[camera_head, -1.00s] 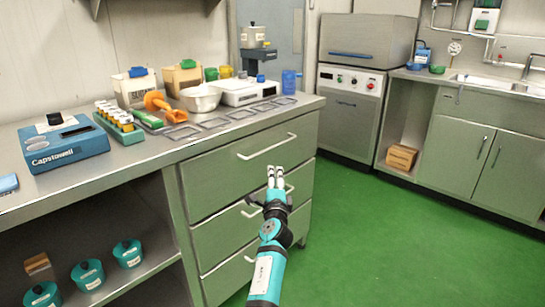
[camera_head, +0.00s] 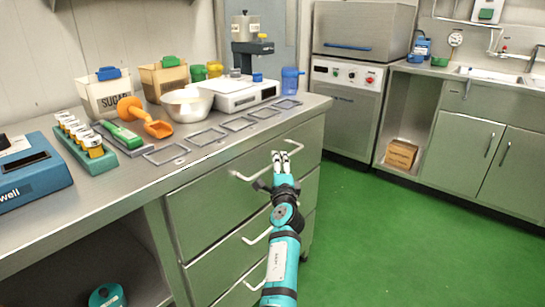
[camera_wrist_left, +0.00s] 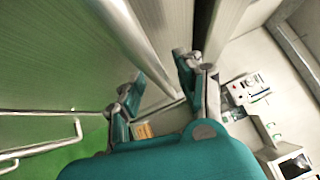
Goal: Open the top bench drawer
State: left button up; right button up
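The top bench drawer (camera_head: 207,205) is closed, its grey-green front level with the bench. Its pale bar handle (camera_head: 245,178) runs across the front, and my left gripper (camera_head: 281,158) overlaps its right part in the head view. In the left wrist view, a pale bar (camera_wrist_left: 132,32), apparently this handle, runs down towards the gap between the fingers of my left gripper (camera_wrist_left: 165,85). The fingers stand apart, so it is open. I cannot tell whether they touch the bar. My right gripper is not in view.
Two lower drawers with bar handles (camera_head: 257,236) sit below. The bench top (camera_head: 130,185) holds bins, a white bowl (camera_head: 189,104), an orange scoop (camera_head: 158,128), a scale (camera_head: 240,94) and flat frames. Green floor (camera_head: 375,240) is clear to the right.

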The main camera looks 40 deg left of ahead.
pick_arm(q)
jog(key=shift+w+a+r, duration=0.1)
jog(key=shift+w+a, duration=0.1)
jog(key=shift+w, duration=0.05)
jog(key=shift+d, duration=0.1)
grip_shut()
dwell(0.3)
